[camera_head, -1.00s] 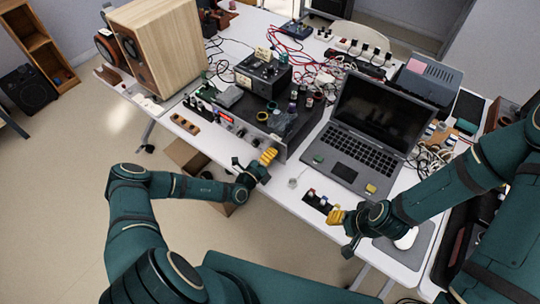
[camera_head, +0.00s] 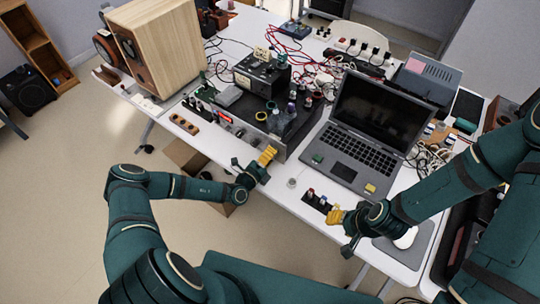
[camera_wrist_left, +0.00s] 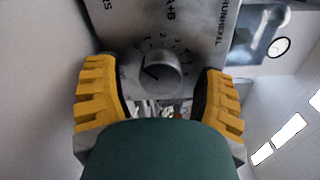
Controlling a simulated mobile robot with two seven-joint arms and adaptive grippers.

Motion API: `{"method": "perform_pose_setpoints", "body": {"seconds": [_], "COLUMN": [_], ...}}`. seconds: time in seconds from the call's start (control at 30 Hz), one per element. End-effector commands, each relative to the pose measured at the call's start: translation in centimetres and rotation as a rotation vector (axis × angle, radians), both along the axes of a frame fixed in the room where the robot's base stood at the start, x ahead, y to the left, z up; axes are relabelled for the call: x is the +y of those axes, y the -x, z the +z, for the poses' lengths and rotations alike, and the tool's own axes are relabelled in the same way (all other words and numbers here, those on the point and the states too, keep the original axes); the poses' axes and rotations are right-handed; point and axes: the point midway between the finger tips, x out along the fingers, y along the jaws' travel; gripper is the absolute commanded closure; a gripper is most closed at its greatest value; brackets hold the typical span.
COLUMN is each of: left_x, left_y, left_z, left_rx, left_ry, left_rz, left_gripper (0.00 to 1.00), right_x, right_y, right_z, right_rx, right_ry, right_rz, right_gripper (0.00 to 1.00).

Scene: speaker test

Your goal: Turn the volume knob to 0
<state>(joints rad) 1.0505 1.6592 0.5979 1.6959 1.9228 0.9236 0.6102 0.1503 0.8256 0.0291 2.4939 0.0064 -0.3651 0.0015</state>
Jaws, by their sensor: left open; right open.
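The volume knob (camera_wrist_left: 160,72) is a round metal knob on a silver panel (camera_wrist_left: 195,18), with small numerals around it and a dark pointer line towards the left of the picture. My left gripper (camera_wrist_left: 160,95) has yellow ridged fingers, open, one on each side of the knob with gaps between. In the head view my left gripper (camera_head: 267,156) is at the right end of the amplifier's front panel (camera_head: 222,120), and the knob is hidden there. My right gripper (camera_head: 335,216) is open at the table's front edge, below the laptop and away from the knob.
A wooden speaker (camera_head: 165,45) stands left of the amplifier. A laptop (camera_head: 365,130) is to the right, with a small black switch box (camera_head: 315,199) before it. Cables and bottles crowd the table behind.

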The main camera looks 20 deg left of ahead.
Motion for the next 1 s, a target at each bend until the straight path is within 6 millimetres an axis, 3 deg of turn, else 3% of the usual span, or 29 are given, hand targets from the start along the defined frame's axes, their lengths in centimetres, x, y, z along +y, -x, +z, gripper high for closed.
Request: {"method": "perform_pose_setpoints", "body": {"seconds": [0.17,0.6,0.8,1.0], "left_x": [0.7,3.4,4.0,4.0], "left_y": [1.6,9.4,11.0,11.3], "left_z": [-0.1,0.0,0.0,0.0], "left_rx": [0.003,0.002,0.001,0.001], "left_ry": [-0.001,0.0,0.0,0.001], "left_rz": [0.001,0.0,-0.001,-0.002], "left_gripper": [0.3,0.3,0.3,0.3], "right_x": [0.0,0.0,0.0,0.0], "right_y": [0.0,0.0,0.0,0.0], "right_z": [0.0,0.0,0.0,0.0], "right_rx": [0.0,0.0,0.0,0.0], "right_ry": [0.0,0.0,0.0,0.0], "right_rz": [0.0,0.0,0.0,0.0], "right_gripper": [0.53,0.53,0.53,0.53]}}
